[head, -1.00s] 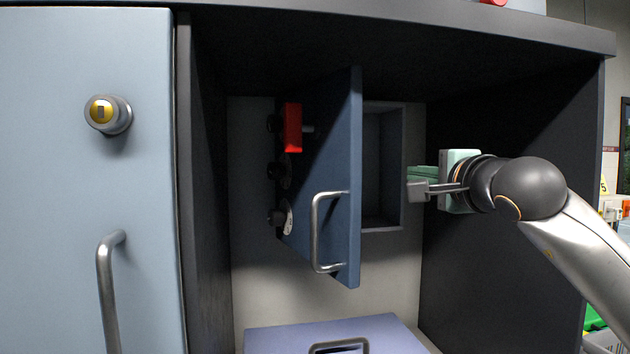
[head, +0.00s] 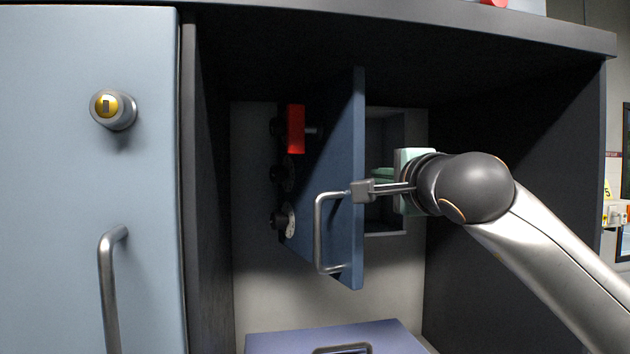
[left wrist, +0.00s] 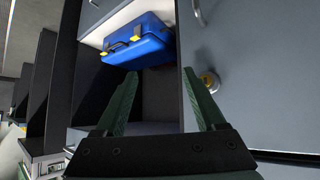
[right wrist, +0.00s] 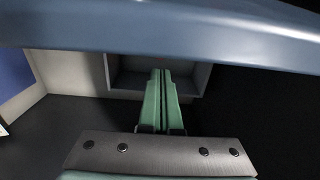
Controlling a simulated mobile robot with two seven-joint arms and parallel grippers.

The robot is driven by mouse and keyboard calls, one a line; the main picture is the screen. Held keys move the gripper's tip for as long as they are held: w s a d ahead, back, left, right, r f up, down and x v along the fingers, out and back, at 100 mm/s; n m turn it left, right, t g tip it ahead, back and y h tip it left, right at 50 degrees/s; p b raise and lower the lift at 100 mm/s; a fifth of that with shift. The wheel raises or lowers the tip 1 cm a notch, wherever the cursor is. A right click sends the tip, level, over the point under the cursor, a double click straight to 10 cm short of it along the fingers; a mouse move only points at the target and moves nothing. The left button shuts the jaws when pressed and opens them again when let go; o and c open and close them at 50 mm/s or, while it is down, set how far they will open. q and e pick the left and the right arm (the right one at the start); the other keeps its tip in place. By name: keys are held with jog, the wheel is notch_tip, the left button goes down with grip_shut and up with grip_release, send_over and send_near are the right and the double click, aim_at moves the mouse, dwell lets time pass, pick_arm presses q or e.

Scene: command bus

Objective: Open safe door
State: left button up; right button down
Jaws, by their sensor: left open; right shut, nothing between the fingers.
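The blue safe door (head: 335,150) stands swung open toward me, with its edge facing me. It carries a bent metal handle (head: 320,232), dark dials (head: 284,222) and a red block (head: 296,128). Behind it is the safe's open recess (head: 388,130), which also shows in the right wrist view (right wrist: 195,75). My right gripper (head: 366,190) is shut and empty, just right of the door's free edge, by its inner side; I cannot tell whether it touches. The door's edge (right wrist: 160,32) crosses the top of the right wrist view. My left gripper (left wrist: 165,85) is open, away from the safe.
A light blue cabinet door (head: 60,200) with a yellow lock (head: 108,106) and a handle stands left of the safe's compartment. A dark side wall (head: 500,110) bounds it at right. A lavender box (head: 400,336) lies below. A blue case (left wrist: 140,42) shows in the left wrist view.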

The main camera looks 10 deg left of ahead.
aim_at(318, 172)
jog(key=shift+s+a+r+b, duration=0.1)
jog(key=shift+s+a, duration=0.4)
jog(key=shift+a, duration=0.55)
jog(key=shift+s+a+r+b, duration=0.1)
jog(key=shift+s+a, duration=0.4)
jog(key=shift+a, duration=0.6)
jog(key=shift+s+a+b, duration=0.1)
jog(key=shift+s+a, duration=0.4)
jog(key=shift+a, duration=0.55)
jog(key=shift+s+a+r, duration=0.1)
jog(key=shift+s+a, duration=0.2)
jog(key=shift+a, duration=0.4)
jog(key=shift+s+a+r, duration=0.1)
jog(key=shift+s+a, duration=0.15)
jog(key=shift+a, duration=0.4)
jog(key=shift+w+d+b, duration=0.2)
jog(key=shift+w+d, duration=0.15)
jog(key=shift+d, duration=0.5)
jog(key=shift+w+d+b, duration=0.15)
jog(key=shift+w+d, duration=0.2)
jog(key=shift+d, duration=0.45)
jog(key=shift+w+d+f, duration=0.15)
jog(key=shift+w+d, duration=0.15)
jog(key=shift+d, duration=0.2)
jog(key=shift+w+d+f, duration=0.1)
jog(key=shift+w+d, duration=0.2)
jog(key=shift+d, duration=0.2)
jog(key=shift+a+f, duration=0.1)
